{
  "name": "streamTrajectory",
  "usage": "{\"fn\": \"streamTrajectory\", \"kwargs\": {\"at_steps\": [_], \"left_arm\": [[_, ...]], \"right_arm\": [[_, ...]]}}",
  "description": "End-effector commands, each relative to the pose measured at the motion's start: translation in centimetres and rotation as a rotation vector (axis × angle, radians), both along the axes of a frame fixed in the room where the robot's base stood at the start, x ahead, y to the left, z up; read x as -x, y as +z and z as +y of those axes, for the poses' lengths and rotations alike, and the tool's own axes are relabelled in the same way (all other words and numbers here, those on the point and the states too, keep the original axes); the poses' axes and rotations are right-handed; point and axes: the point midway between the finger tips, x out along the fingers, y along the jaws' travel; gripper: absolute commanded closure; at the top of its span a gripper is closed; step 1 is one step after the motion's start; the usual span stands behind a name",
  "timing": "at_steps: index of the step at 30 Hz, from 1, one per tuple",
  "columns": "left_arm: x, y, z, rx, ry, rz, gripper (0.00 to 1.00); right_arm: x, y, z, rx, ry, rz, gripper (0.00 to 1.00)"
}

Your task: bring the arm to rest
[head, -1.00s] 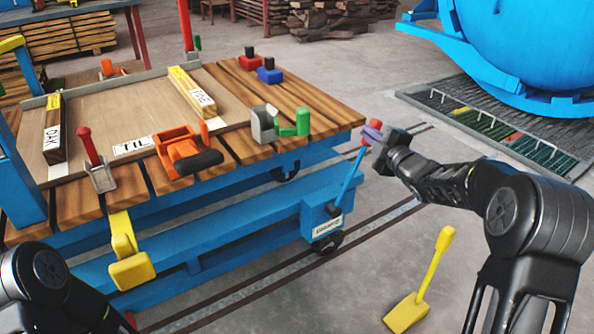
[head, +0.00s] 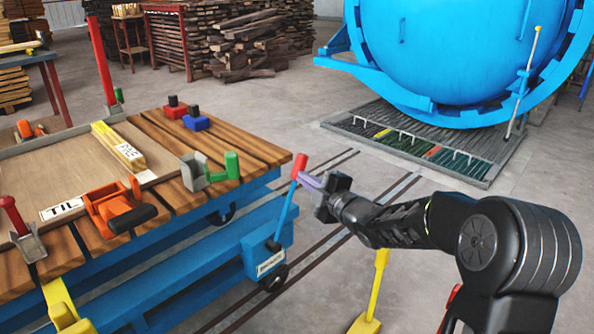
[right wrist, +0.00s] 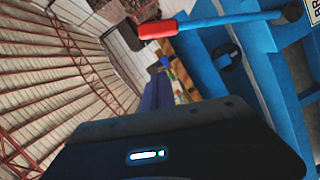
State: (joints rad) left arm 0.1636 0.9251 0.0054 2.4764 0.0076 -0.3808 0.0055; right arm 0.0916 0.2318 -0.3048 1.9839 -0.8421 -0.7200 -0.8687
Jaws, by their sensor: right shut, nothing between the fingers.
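My right arm reaches in from the right in the head view. Its gripper (head: 311,181) is shut and empty, with purplish fingertips just right of the red grip of the cart's brake lever (head: 284,211). I cannot tell whether they touch. The lever has a blue shaft, tilted, rising from a blue box on the cart's side. In the right wrist view the lever's red grip (right wrist: 158,29) and blue shaft lie across the top, clear of the dark gripper body below. My left gripper is not in view.
The blue cart with a slatted wood deck (head: 260,147) stands at left, holding clamps (head: 118,210) and labelled boards. A yellow shovel (head: 378,275) stands below my right arm. The blue autoclave (head: 460,50) is at the back right behind a floor grate (head: 335,122). Floor between is open.

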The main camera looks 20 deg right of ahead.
Motion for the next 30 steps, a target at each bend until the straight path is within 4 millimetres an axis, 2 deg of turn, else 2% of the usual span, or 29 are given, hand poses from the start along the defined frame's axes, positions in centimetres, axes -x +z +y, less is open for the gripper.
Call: {"fn": "streamTrajectory", "kwargs": {"at_steps": [6,21,26,28,29,30], "left_arm": [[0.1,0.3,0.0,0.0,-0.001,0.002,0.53],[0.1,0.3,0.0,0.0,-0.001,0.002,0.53],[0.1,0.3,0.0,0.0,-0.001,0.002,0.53],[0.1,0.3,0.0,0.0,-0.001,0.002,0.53],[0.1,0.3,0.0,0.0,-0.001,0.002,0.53],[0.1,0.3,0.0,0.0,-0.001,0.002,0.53]], "right_arm": [[1.4,0.2,-0.2,0.0,0.001,0.0,1.0],[1.4,0.1,-0.1,-0.003,0.003,0.0,1.0],[1.4,-0.2,-0.5,-0.096,-0.021,0.028,1.0],[1.6,-1.5,-1.0,-0.236,-0.075,0.079,1.0],[1.8,-2.8,-0.8,-0.321,-0.103,0.117,1.0],[2.1,-5.0,-0.1,-0.43,-0.136,0.176,1.0]]}}
